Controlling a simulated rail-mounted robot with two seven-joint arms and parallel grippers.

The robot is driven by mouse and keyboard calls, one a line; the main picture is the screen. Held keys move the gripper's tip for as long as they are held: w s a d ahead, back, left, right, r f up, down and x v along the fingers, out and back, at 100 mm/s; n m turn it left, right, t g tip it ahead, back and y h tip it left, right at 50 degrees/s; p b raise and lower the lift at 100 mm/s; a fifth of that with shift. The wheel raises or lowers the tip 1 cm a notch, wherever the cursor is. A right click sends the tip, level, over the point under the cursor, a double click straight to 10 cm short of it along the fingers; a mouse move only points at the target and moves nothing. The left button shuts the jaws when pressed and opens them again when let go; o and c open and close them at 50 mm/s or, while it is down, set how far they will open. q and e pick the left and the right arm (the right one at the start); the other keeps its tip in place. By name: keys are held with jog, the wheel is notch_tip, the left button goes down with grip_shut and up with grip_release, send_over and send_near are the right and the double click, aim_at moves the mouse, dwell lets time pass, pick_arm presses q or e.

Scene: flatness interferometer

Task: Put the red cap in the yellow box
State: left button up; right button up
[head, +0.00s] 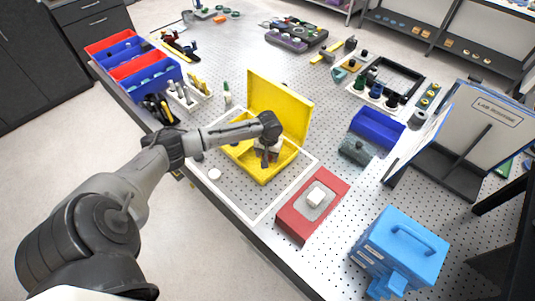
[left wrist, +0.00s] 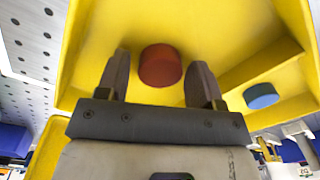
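The yellow box (head: 238,150) stands with its lid (head: 280,105) raised at the back. My left arm reaches over it, and my left gripper (head: 266,158) points down into it. In the left wrist view the red cap (left wrist: 160,65) lies inside the yellow box (left wrist: 225,25), between the fingers of my left gripper (left wrist: 162,75). The fingers are open, with a gap on each side of the cap. A blue cap (left wrist: 261,96) lies in the box to the right. The head view hides the red cap behind the gripper. My right gripper is out of view.
A white disc (head: 215,174) lies left of the box. A red block with a white piece (head: 297,220) and a blue case (head: 400,245) stand in front right. Blue and red bins (head: 150,80) line the left edge. The raised lid stands behind the gripper.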

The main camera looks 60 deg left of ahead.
aim_at(269, 156)
pick_arm(q)
jog(key=shift+o, duration=0.4)
notch_tip(269, 156, up, 12)
jog(key=p, duration=0.1)
jog(key=shift+w+d+r, duration=0.15)
dwell(0.4)
